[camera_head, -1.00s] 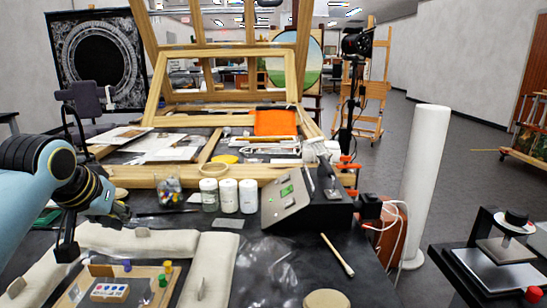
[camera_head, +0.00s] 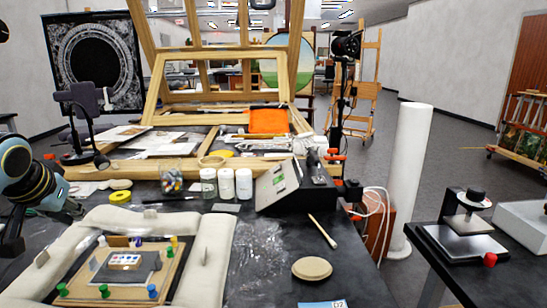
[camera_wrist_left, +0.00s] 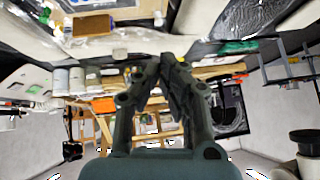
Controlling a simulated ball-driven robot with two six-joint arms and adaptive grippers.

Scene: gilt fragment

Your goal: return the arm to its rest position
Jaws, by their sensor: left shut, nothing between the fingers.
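My left arm (camera_head: 28,182) comes in at the left edge of the head view. Its left gripper (camera_head: 70,210) is small and dark there, above the table left of the padded frame. The left wrist view shows the gripper (camera_wrist_left: 168,62) with its fingers converging at the tips, shut and empty. That view appears upside down, with the work table along the top. My right gripper does not show in either view.
A padded cream frame (camera_head: 215,250) surrounds a board with several coloured pins. White jars (camera_head: 226,184), a grey angled device (camera_head: 277,186), a brush (camera_head: 323,231) and a round disc (camera_head: 312,268) share the black table. A white column (camera_head: 408,180) stands right of it.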

